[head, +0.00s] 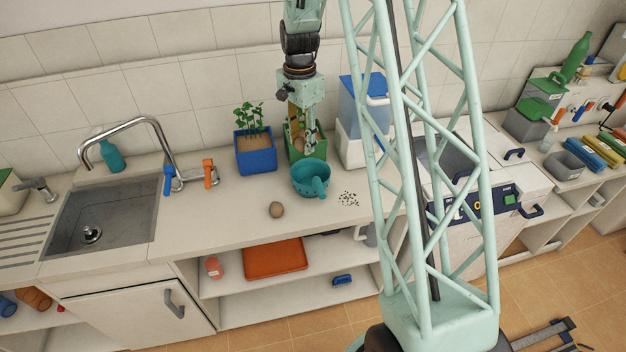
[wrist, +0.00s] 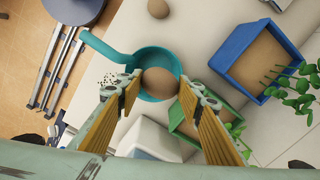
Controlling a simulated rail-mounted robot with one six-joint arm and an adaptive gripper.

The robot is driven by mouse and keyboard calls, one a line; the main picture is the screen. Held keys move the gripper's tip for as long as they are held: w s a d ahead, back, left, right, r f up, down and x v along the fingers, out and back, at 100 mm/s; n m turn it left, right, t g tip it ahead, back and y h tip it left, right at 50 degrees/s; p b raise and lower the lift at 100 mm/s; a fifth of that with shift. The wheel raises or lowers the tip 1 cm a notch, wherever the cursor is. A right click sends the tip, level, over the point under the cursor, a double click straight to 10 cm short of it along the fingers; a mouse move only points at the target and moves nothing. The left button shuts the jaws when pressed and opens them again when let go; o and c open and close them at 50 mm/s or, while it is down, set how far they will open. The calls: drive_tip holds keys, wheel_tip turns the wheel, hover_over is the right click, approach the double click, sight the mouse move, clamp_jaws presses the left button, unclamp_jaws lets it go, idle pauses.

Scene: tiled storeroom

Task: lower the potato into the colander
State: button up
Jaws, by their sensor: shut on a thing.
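My gripper (head: 302,150) points down just behind and above the teal colander (head: 310,180) on the counter. In the wrist view my gripper (wrist: 160,84) is shut on a brown potato (wrist: 158,80). The potato appears over the bowl of the colander (wrist: 150,54), hiding part of its inside. The colander's handle (head: 318,188) points toward the front of the counter. The height of the held potato above the bowl is hard to tell.
A second potato-like brown object (head: 276,209) lies on the counter left of the colander. A blue planter (head: 256,160) and a green planter (wrist: 182,124) stand close by. Dark specks (head: 348,198) lie to the right. The sink (head: 105,215) is at left.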

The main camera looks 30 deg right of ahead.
drive_tip(key=shift+f, duration=0.35)
drive_tip(key=b, duration=0.9)
approach(303, 172)
drive_tip(key=shift+s+a+f, duration=0.5)
drive_tip(key=shift+s+f, duration=0.25)
drive_tip(key=shift+s, duration=0.05)
drive_tip(key=shift+s+a+f, duration=0.45)
drive_tip(key=shift+s+f, duration=0.3)
drive_tip(key=shift+s, duration=0.1)
drive_tip(key=shift+s+a+f, duration=0.5)
drive_tip(key=shift+s+f, duration=0.25)
drive_tip(key=shift+s, duration=0.05)
idle(0.6)
drive_tip(key=shift+f, duration=0.1)
idle(1.0)
drive_tip(key=o, duration=1)
drive_tip(key=shift+c, duration=0.2)
drive_tip(key=shift+r, duration=6)
